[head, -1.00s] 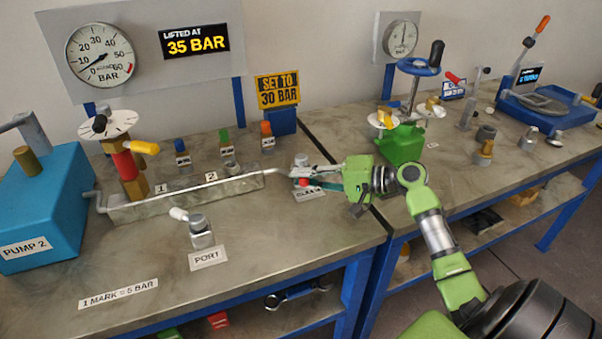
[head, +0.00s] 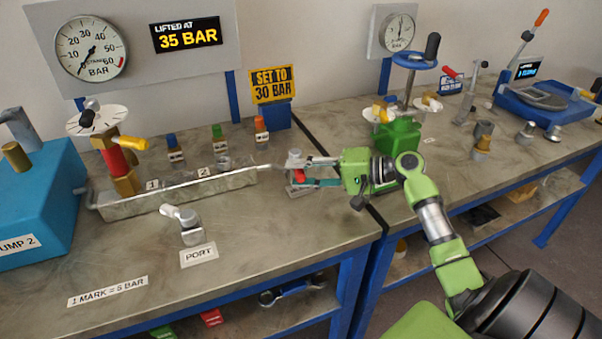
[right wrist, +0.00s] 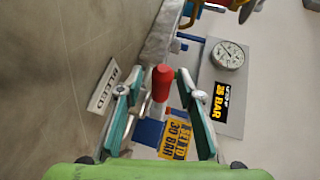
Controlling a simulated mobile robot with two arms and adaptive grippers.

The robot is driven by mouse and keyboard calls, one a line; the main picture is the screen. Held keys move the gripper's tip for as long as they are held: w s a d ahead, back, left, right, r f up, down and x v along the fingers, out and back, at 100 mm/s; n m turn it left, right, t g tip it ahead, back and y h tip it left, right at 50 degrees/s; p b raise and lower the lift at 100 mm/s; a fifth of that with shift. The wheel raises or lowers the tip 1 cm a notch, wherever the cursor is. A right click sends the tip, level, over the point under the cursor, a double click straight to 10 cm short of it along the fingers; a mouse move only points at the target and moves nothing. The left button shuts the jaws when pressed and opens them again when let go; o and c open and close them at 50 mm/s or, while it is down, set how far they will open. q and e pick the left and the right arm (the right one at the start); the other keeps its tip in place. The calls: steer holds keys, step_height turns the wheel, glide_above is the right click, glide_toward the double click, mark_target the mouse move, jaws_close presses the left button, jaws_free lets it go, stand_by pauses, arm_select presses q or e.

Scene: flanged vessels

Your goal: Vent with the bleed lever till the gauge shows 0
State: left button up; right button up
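The bleed lever has a red grip (head: 299,176) and stands at the right end of the metal manifold. My right gripper (head: 309,173) is open around the lever, with a visible gap on each side of the red grip in the wrist view (right wrist: 158,92). The large gauge (head: 91,49) at the upper left has its needle pointing down-left, at or very near 0; the exact reading is hard to tell. My left gripper is not in view.
The BLEED label (right wrist: 103,87) lies beside the lever. The manifold (head: 180,191) runs left to a valve with a white dial (head: 97,120). A blue pump (head: 36,200) stands at far left. A green vessel (head: 398,137) stands right of my gripper.

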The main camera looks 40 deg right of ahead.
steer(key=v, duration=1.2)
